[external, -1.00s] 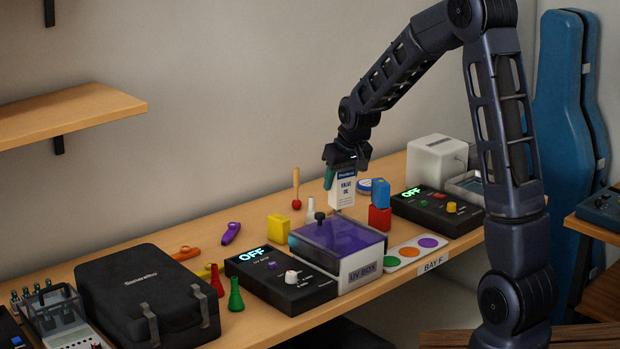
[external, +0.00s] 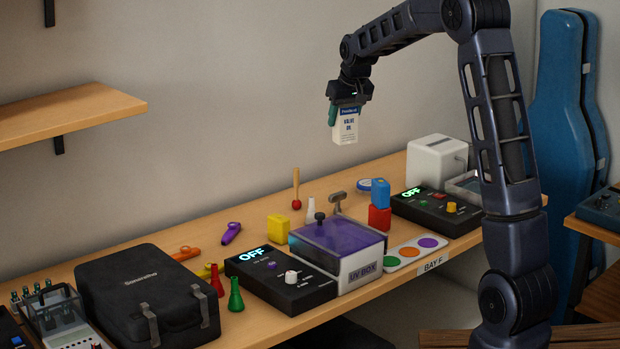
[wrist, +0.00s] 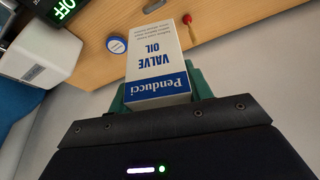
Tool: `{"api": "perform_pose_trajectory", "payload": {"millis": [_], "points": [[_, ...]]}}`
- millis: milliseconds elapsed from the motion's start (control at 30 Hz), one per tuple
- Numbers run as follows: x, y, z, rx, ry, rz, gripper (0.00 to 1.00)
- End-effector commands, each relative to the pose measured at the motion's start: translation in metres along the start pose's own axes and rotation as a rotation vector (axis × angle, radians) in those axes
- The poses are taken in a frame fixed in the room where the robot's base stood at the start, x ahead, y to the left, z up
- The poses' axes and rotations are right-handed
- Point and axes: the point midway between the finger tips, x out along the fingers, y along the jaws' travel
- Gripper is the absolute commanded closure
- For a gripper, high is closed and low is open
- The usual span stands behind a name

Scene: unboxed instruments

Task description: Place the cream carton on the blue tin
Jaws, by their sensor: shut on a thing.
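The cream carton, printed "Penducci Valve Oil" (external: 345,126), hangs upright in my gripper (external: 347,110), high above the back of the bench. In the wrist view the carton (wrist: 156,62) sits between the green fingers of my gripper (wrist: 161,92), which are shut on it. The round blue tin (external: 364,185) lies flat on the bench near the wall, below and slightly right of the carton. Its pale, lettered lid (wrist: 116,45) shows in the wrist view, with nothing seen on it.
A blue block (external: 380,190) on a red block (external: 379,218) stands just right of the tin. A grey metal T-shaped piece (external: 338,197) is to its left. A purple-lidded UV box (external: 336,240) is in front. A white box (external: 436,160) stands at right.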

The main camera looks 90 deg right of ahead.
Motion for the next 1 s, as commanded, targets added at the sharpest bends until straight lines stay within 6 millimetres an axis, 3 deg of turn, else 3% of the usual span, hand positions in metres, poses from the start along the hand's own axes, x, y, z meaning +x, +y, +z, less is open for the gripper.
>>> {"api": "perform_pose_trajectory", "payload": {"millis": [100, 300, 500, 767, 1000], "points": [[0.011, 0.032, -0.035, 0.029, 0.000, 0.013, 0.74], [0.027, 0.086, -0.085, 0.070, 0.000, 0.030, 0.74], [0.040, 0.132, -0.118, 0.101, 0.001, 0.041, 0.74], [0.049, 0.158, -0.132, 0.117, 0.001, 0.047, 0.74], [0.089, 0.159, -0.116, 0.119, -0.003, 0.046, 0.74]]}}
